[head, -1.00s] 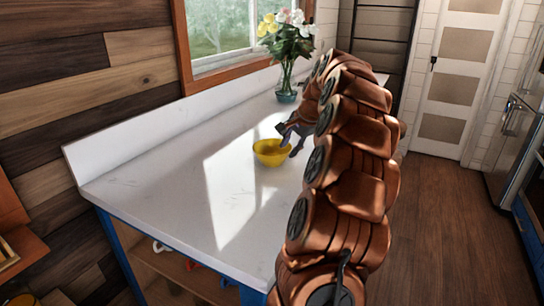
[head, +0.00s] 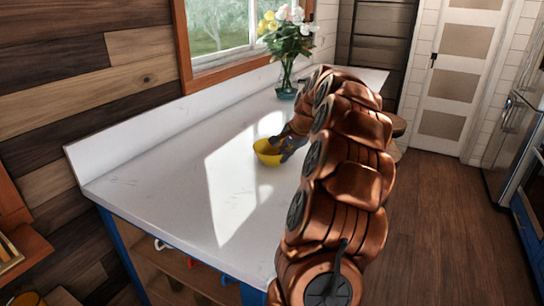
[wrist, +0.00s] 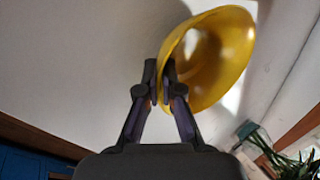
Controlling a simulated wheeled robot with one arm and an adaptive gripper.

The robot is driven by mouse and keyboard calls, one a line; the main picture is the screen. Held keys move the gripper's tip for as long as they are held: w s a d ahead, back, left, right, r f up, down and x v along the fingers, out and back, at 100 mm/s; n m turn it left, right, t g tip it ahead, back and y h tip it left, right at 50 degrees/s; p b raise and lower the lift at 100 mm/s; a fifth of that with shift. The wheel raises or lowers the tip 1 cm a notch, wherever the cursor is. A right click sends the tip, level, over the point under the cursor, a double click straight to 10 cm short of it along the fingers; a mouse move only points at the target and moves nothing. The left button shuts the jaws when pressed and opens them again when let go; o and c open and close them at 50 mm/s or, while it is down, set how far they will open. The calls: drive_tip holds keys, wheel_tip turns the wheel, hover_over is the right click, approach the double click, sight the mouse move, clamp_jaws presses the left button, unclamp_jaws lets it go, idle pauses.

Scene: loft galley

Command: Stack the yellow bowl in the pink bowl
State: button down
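The yellow bowl (head: 266,150) is over the white counter beside the sunlit patch and looks slightly tilted. Whether it touches the counter is hard to tell. In the wrist view the yellow bowl (wrist: 222,60) is at the upper middle, with its rim between my fingertips. My gripper (wrist: 160,80) is nearly closed, pinching that rim. In the head view my gripper (head: 288,146) is at the bowl's right side, partly hidden by my arm. No pink bowl shows in either view; my arm hides part of the counter.
A glass vase of flowers (head: 287,78) stands at the back of the counter (head: 150,190), near the window. The left and front of the counter are clear. A round stool (head: 397,124) stands beyond my arm. Open shelves (head: 180,275) are below the counter.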

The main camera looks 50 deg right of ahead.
idle(0.7)
drive_tip(key=shift+r+b, duration=0.7)
drive_tip(key=shift+r, duration=1.1)
drive_tip(key=s+a+b, duration=0.1)
drive_tip(key=s+a, duration=0.1)
drive_tip(key=s, duration=0.2)
drive_tip(key=s+a+r+b, duration=0.1)
drive_tip(key=s+a, duration=0.2)
drive_tip(key=s, duration=0.2)
drive_tip(key=s+a+b, duration=0.2)
drive_tip(key=s+a, duration=0.1)
drive_tip(key=s, duration=0.2)
drive_tip(key=shift+r, duration=0.2)
drive_tip(key=shift+r, duration=0.15)
